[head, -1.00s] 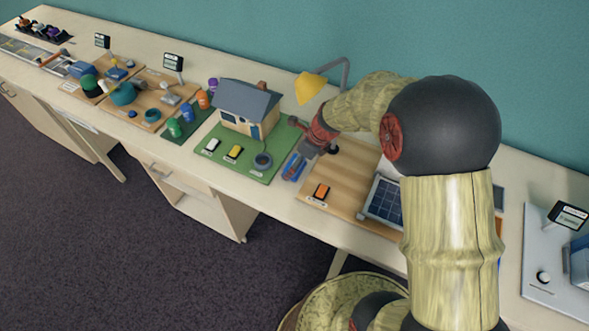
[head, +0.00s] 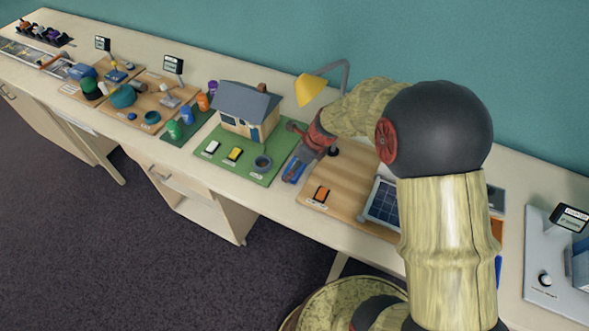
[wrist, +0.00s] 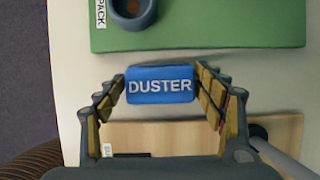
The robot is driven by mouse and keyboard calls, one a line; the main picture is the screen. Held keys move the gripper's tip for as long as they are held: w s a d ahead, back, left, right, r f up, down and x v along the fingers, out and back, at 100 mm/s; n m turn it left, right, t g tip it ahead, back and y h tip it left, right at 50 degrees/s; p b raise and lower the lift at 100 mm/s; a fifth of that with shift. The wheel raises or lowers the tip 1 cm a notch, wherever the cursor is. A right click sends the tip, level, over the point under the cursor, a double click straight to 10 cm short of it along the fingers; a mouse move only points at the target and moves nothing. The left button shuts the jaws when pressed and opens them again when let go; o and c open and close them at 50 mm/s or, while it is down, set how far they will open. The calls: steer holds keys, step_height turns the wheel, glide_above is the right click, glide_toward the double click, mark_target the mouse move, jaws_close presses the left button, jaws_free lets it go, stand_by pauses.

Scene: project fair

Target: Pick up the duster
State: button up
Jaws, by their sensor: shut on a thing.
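The duster is a blue block with the white word DUSTER on top. In the wrist view the duster (wrist: 160,85) lies between the two fingers of my gripper (wrist: 160,95), which is shut on it from both sides. In the head view the duster (head: 293,170) is a small blue patch below my gripper (head: 301,160), partly hidden by it. It is over the strip of table between the green board and the wooden board. I cannot tell whether it touches the table.
The green board (head: 262,177) with the model house (head: 246,108) stands close on the left. The wooden board (head: 350,160) with an orange switch (head: 321,194), a yellow lamp (head: 310,88) and a solar panel (head: 383,200) is on the right.

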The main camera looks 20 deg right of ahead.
mark_target(291, 164)
steer(key=c, duration=0.3)
steer(key=shift+c, duration=0.2)
steer(key=shift+r+p, duration=0.3)
steer(key=shift+r, duration=0.25)
step_height(291, 164, up, 3)
steer(key=shift+f+p, duration=0.2)
steer(key=shift+p, duration=0.5)
steer(key=s+d+r+p, duration=0.1)
steer(key=s+r+p, duration=0.1)
steer(key=s+r, duration=0.2)
steer(key=s+d+r+p, duration=0.1)
steer(key=s+r, duration=0.4)
steer(key=s, duration=0.5)
steer(key=shift+r+p, duration=0.15)
steer(key=shift+p, duration=0.35)
steer(key=shift+w+d, duration=0.1)
